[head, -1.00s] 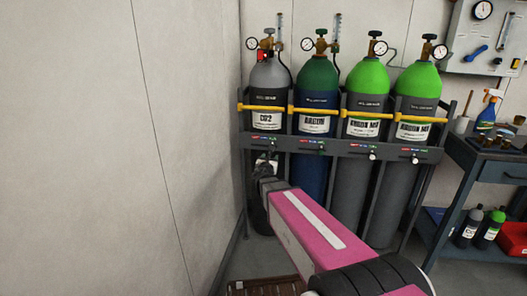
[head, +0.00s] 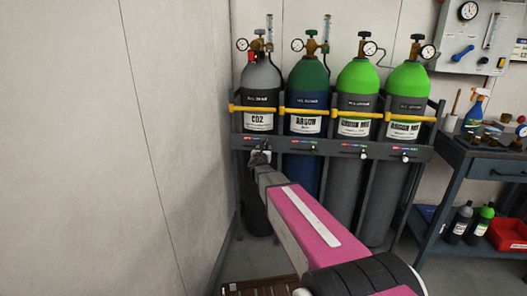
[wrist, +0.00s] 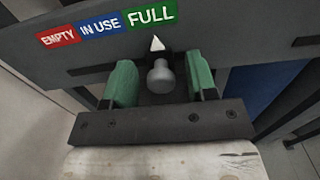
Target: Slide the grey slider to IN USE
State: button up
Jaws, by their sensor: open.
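The grey slider (wrist: 161,78) is a round knob with a white pointer (wrist: 157,43) above it. The pointer stands below the green FULL label (wrist: 151,15). The blue IN USE label (wrist: 100,27) and the red EMPTY label (wrist: 57,37) lie to its left on the dark rail. My gripper (wrist: 161,82) is open, with one green finger on each side of the knob and a visible gap to both. In the head view my gripper (head: 260,158) is at the rail below the CO2 cylinder (head: 261,80) and hides this slider.
Three more cylinders, one dark green (head: 309,78) and two bright green, stand to the right in the same rack, behind yellow bars. A plain wall (head: 80,150) is close on the left. A workbench (head: 490,165) with bottles stands at the right.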

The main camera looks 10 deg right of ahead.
grip_shut()
jog(key=a, duration=0.1)
jog(key=w+a, duration=0.1)
jog(key=a, duration=0.2)
jog(key=shift+w+a, duration=0.15)
jog(key=shift+w, duration=0.1)
grip_release()
jog(key=shift+s, duration=0.15)
jog(key=v, duration=1)
jog(key=shift+s, duration=0.3)
